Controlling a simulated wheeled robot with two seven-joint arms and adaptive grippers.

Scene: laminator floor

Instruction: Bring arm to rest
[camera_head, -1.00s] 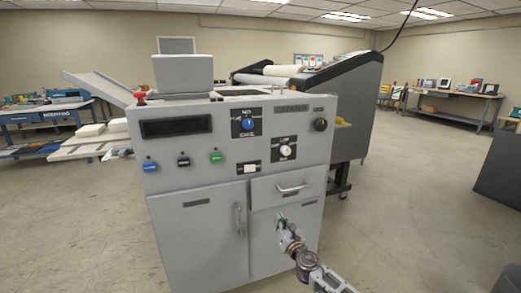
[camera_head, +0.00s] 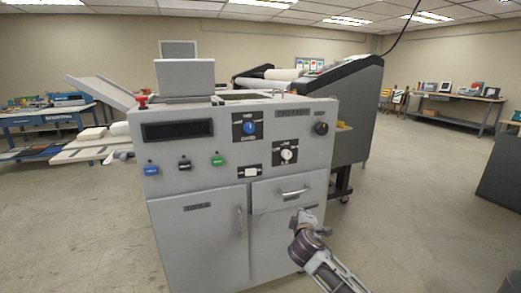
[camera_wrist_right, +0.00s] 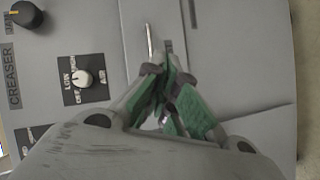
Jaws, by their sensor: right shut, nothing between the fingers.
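My right gripper (camera_head: 306,217) is in front of the grey creaser machine's lower front, just below the drawer handle (camera_head: 292,193). In the right wrist view my right gripper (camera_wrist_right: 172,92), with green finger pads, is shut and empty. The drawer handle (camera_wrist_right: 150,42) shows just beyond its fingers there; I cannot tell the exact gap. The drawer (camera_head: 268,198) looks closed. My left gripper is not in view.
The grey creaser (camera_head: 195,225) fills the middle, with knobs, coloured buttons and a cabinet door. A dark-sided machine (camera_head: 358,110) stands behind it. A blue workbench (camera_head: 45,118) is at left, another bench (camera_head: 450,98) at far right. Open floor lies to the right.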

